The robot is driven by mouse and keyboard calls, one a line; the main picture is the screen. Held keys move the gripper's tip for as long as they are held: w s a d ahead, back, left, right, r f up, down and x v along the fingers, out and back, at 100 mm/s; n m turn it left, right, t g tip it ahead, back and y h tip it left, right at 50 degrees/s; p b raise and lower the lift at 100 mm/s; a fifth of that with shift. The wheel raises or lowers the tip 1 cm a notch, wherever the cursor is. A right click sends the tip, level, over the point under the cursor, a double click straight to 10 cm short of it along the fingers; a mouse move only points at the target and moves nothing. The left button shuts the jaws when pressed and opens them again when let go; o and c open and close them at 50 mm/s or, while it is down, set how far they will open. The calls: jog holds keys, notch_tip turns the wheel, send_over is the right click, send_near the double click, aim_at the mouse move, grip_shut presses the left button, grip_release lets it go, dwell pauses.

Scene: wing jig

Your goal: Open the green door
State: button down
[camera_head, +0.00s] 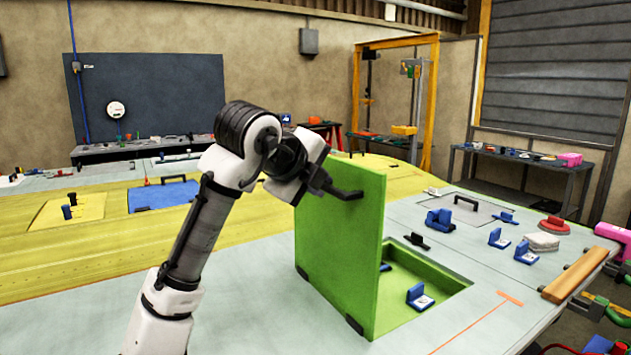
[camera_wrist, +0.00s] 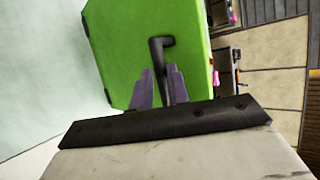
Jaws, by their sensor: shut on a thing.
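The green door (camera_head: 335,240) stands up steeply from the light table, hinged along its lower edge, beside a rectangular opening (camera_head: 440,268) with a green interior. Its black handle (camera_head: 347,194) is near the top of the door. My gripper (camera_head: 325,185) is at the top edge of the door, at the handle. In the wrist view the green door (camera_wrist: 125,50) fills the upper middle, and the black handle (camera_wrist: 156,50) runs down to between the two grey fingers of my gripper (camera_wrist: 163,88). The fingers are shut on the handle; the exact contact is partly hidden.
Small blue brackets (camera_head: 419,297) sit in the opening and on the table to its right. A wooden bar (camera_head: 575,276) lies along the right table edge. A closed grey panel with a black handle (camera_head: 466,203) lies behind. A yellow curved surface (camera_head: 60,245) extends at left.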

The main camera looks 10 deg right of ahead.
jog(key=c, duration=1.8)
grip_release()
jog(key=shift+s+d+f+g, duration=0.15)
jog(key=shift+d+f, duration=0.1)
jog(key=shift+f, duration=0.25)
jog(key=shift+w+d+f+g, duration=0.1)
jog(key=shift+d+f+g, duration=0.1)
jog(key=shift+f, duration=0.3)
jog(key=o, duration=0.4)
jog(key=shift+d+f, duration=0.1)
jog(key=shift+d, duration=0.1)
jog(key=shift+c, duration=0.2)
jog(key=shift+a, duration=0.1)
jog(key=b+v, duration=0.3)
jog(key=v, duration=1.1)
jog(key=shift+r+b, duration=0.3)
jog(key=shift+r, duration=0.05)
jog(key=shift+a, duration=0.1)
